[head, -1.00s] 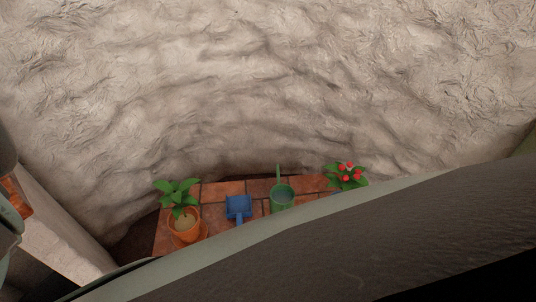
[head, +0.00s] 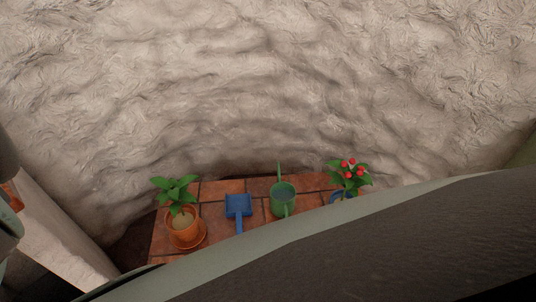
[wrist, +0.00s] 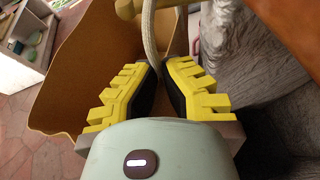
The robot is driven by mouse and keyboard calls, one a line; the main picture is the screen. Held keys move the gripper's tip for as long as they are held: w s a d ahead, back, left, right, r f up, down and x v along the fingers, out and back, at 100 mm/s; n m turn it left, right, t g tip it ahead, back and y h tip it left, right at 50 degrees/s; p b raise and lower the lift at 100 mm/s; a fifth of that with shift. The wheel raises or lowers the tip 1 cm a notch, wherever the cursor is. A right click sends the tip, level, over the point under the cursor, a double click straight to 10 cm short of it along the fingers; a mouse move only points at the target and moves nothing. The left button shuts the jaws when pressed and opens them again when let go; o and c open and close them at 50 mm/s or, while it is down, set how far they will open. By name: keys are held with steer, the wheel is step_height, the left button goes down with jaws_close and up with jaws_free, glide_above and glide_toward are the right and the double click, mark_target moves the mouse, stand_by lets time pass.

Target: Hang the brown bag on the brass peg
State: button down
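In the wrist view the brown bag (wrist: 95,55) hangs open at upper left, its tan side behind my gripper. A pale rope handle (wrist: 149,40) runs down from the top between the yellow fingers of my gripper (wrist: 163,70). The fingers are close together and look shut on this handle; the exact contact is partly hidden. A tan, rod-like piece (wrist: 150,5) crosses the top edge beside the rope; I cannot tell whether it is the brass peg. Neither the bag nor a peg shows clearly in the head view.
The head view shows a rough plaster wall (head: 270,90) above a tiled ledge (head: 215,190). A grey textured surface (wrist: 260,50) lies close right of my gripper.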

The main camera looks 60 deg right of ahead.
steer(key=c, duration=1.1)
jaws_free()
steer(key=shift+o, duration=0.2)
steer(key=shift+d, duration=0.15)
steer(key=v, duration=1.2)
